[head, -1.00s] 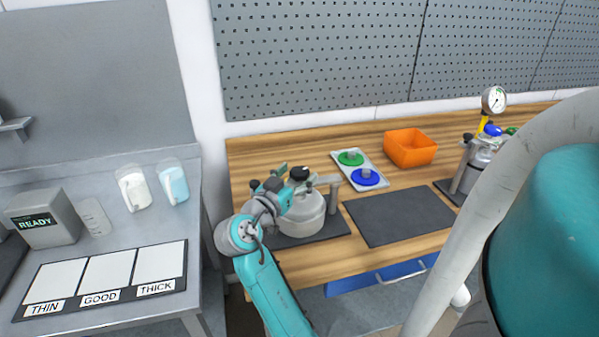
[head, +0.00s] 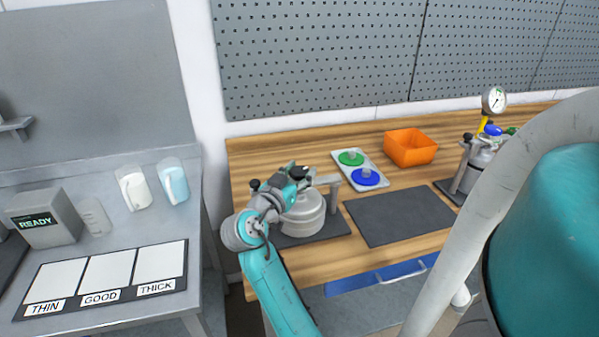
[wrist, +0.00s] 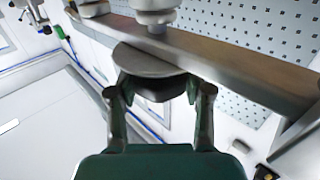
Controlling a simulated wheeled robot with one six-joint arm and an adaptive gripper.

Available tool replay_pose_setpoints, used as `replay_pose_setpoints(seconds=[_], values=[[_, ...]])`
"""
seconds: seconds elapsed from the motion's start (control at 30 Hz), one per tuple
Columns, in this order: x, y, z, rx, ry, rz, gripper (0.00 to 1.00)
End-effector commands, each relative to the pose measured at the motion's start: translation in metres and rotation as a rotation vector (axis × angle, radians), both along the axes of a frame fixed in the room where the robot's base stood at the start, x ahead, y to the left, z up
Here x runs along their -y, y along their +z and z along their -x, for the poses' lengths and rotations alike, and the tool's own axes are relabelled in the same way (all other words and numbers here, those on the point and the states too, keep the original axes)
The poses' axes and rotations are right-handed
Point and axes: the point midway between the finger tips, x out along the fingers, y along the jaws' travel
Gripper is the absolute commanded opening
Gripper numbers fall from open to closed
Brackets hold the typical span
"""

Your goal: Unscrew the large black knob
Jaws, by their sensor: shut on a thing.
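In the wrist view, the two fingers of my gripper (wrist: 157,97) are shut on the dark large black knob (wrist: 160,88), one finger on each side. The knob sits against a grey disc beside a metal bar (wrist: 215,58). In the head view, my gripper (head: 303,175) is at the top of the metal drum (head: 305,217), and the knob is mostly hidden by it. The drum stands on a dark mat, with a small black knob (head: 254,184) on the post at its left.
A tray with a green disc (head: 351,158) and a blue disc (head: 366,177) lies to the right, near an orange bin (head: 410,148). A bare dark mat (head: 400,217) is clear. A second drum with a gauge (head: 494,100) stands at the far right.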

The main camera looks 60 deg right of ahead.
Motion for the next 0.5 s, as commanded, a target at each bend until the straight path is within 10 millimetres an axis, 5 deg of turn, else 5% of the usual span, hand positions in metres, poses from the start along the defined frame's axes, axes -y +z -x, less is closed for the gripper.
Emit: replay_pose_setpoints(seconds=[0.5], values=[[0.0005,-0.0005,0.0032,0.001,0.305,0.000,0.15]])
